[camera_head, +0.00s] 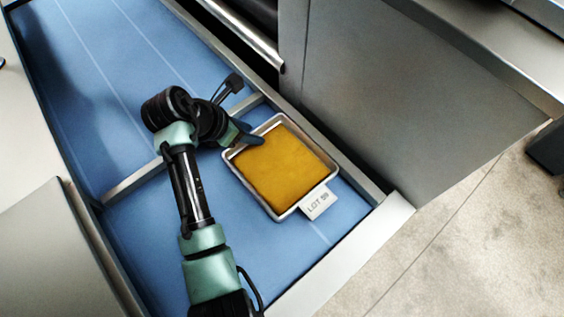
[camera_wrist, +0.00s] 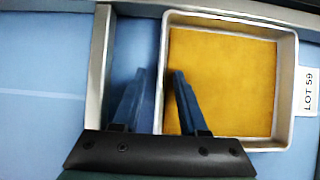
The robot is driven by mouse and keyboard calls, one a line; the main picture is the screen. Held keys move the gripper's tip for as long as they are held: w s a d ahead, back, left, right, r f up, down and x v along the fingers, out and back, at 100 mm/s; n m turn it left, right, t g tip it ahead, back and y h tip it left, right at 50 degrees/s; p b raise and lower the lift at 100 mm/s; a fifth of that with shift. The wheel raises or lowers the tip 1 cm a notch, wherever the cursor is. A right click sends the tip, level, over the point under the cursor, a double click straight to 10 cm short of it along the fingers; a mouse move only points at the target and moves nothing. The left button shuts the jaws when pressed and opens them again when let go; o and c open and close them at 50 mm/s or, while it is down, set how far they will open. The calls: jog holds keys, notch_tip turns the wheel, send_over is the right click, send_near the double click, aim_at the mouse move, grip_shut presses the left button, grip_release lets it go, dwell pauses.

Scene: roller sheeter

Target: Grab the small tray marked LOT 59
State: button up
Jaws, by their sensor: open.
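The small metal tray (camera_head: 283,212) with a white LOT 59 tag (camera_head: 319,203) lies on the blue belt and holds a flat yellow-orange sheet (camera_head: 284,165). The tray also shows in the wrist view (camera_wrist: 287,92), its tag (camera_wrist: 308,92) at the right. My gripper (camera_head: 247,138) is at the tray's upper-left side in the head view. In the wrist view my open gripper (camera_wrist: 158,80) has one finger left of the tray's left wall and the other over the tray's inside. Whether the fingers touch the wall cannot be told.
A metal crossbar (camera_head: 133,183) spans the blue belt (camera_head: 255,245) close beside the tray; it also shows left of the fingers in the wrist view (camera_wrist: 99,70). A metal side rail (camera_head: 345,165) runs along the tray's right. A grey machine housing (camera_head: 400,100) stands beyond it.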

grip_shut()
dwell(1.4)
